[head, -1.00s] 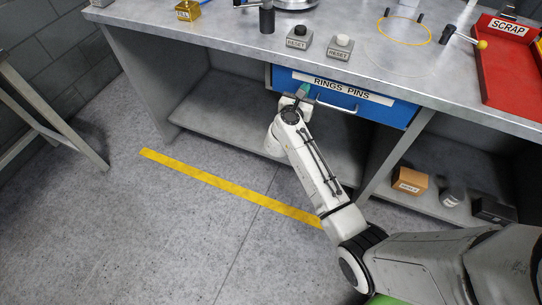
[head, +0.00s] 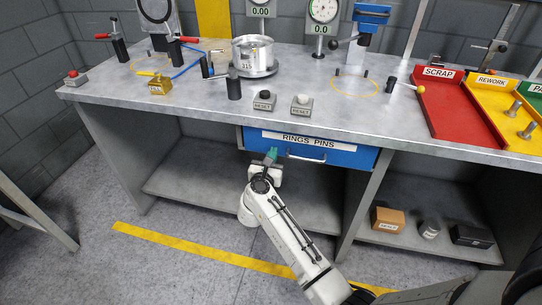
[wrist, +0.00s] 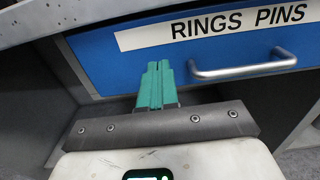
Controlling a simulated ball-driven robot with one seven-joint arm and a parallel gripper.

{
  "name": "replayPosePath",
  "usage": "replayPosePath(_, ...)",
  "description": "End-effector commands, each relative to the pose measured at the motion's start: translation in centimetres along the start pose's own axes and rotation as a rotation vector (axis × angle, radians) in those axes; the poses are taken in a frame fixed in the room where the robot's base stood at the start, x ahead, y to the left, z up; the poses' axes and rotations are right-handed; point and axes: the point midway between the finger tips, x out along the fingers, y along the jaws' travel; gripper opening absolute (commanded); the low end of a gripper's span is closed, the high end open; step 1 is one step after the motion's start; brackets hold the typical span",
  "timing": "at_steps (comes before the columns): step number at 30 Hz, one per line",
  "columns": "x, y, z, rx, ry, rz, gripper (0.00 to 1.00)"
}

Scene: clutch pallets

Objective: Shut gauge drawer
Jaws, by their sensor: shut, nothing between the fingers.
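The gauge drawer (head: 340,154) is blue with a white label reading RINGS PINS and a silver bar handle (head: 307,158). It sits under the bench top, and its front looks close to the bench's front edge; how far it stands out, I cannot tell. In the wrist view the drawer front (wrist: 130,66) fills the upper part, with the handle (wrist: 243,70) to the right of my fingers. My gripper (head: 272,152) has green fingers, closed together and empty, at the left part of the drawer front. In the wrist view the fingertips (wrist: 158,66) overlap the drawer's lower edge; contact is unclear.
Small boxes (head: 388,220) stand on the lower right shelf. Floor in front is open.

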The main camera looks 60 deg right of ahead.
Motion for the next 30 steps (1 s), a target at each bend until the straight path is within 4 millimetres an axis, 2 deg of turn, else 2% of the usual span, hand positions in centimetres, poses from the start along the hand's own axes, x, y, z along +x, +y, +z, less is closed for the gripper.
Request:
replayPosePath(18, -8.6, 0.1, -0.1, 0.000, -0.001, 0.003, 0.00)
replayPosePath(22, -9.3, 0.0, -0.1, -0.001, 0.000, 0.001, 0.00)
replayPosePath(30, -9.5, 0.1, 0.0, -0.004, -0.003, 0.005, 0.00)
